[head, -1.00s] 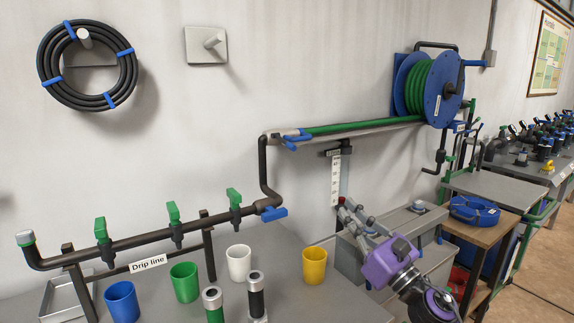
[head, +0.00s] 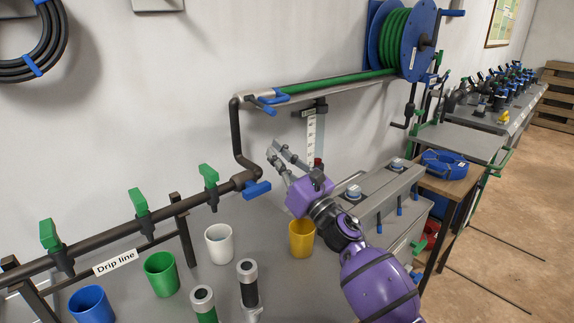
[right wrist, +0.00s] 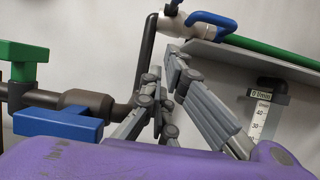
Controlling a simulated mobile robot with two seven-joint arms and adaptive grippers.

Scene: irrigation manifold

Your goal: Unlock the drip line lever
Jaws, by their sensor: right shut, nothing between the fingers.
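The drip line is a dark pipe with a white "Drip line" label (head: 115,262). A blue lever (head: 257,189) sits at its right end, below the pipe bend, pointing right. In the right wrist view the blue lever (right wrist: 58,125) is at the left, its near part cut by my purple gripper body. My right gripper (head: 274,157) is shut and empty, just right of and above the lever, apart from it. Its grey fingers (right wrist: 162,66) point up past the pipe in the wrist view. My left gripper is out of view.
Green-handled valves (head: 140,201) stand along the pipe. A yellow cup (head: 301,240) is below my right gripper; white (head: 219,243), green (head: 161,274) and blue (head: 91,303) cups stand left. A green hose reel (head: 405,38) and grey shelf are above right.

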